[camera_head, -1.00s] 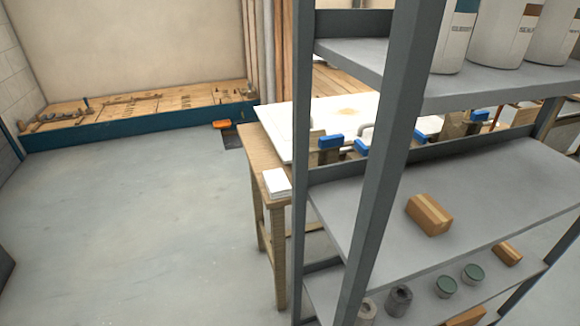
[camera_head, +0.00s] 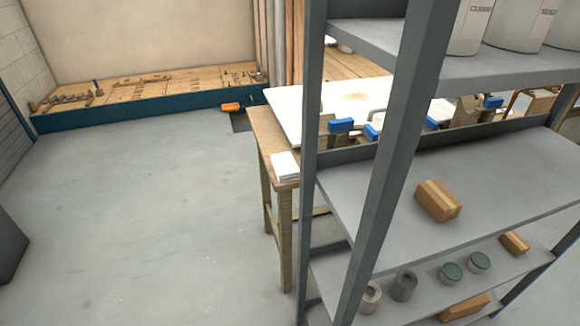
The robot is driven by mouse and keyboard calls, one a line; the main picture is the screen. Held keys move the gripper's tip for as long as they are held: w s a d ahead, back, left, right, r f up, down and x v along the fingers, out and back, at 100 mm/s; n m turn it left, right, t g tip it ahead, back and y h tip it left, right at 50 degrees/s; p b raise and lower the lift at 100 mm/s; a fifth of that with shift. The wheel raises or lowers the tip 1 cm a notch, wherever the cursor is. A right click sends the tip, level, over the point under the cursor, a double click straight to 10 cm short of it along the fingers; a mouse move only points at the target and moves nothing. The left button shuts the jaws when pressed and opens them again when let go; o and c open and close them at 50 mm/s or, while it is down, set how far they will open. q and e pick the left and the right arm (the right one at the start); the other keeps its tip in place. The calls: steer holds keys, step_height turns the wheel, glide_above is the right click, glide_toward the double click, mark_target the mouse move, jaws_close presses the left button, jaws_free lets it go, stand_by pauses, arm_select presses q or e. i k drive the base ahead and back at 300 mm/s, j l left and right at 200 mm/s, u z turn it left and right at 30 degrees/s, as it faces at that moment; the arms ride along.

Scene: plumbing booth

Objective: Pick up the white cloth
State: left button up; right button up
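The white cloth (camera_head: 285,166) looks like a small folded stack. It lies on the near left corner of the wooden table (camera_head: 263,133), beside the large white board (camera_head: 290,112). A post of the grey shelf rack stands close to its right side. Neither of my grippers shows in the head view.
The grey metal shelf rack (camera_head: 385,165) fills the right side, between me and most of the table. It holds cardboard boxes (camera_head: 438,200), cans (camera_head: 451,273) and white buckets (camera_head: 522,28). Open floor (camera_head: 150,210) lies left. A low blue-sided wooden platform (camera_head: 150,112) runs along the back wall.

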mark_target(285, 169)
steer(key=i+j+z, duration=0.15)
steer(key=z, duration=0.3)
steer(key=i+j+z, duration=0.1)
steer(key=j+z, duration=0.15)
steer(key=z, duration=0.25)
steer(key=i+j+z, duration=0.1)
steer(key=j+z, duration=0.15)
steer(key=z, duration=0.2)
steer(key=i+j+z, duration=0.1)
steer(key=j+z, duration=0.2)
steer(key=j, duration=0.85)
steer(key=j+z, duration=0.3)
steer(key=j, duration=0.85)
steer(key=k+l, duration=0.05)
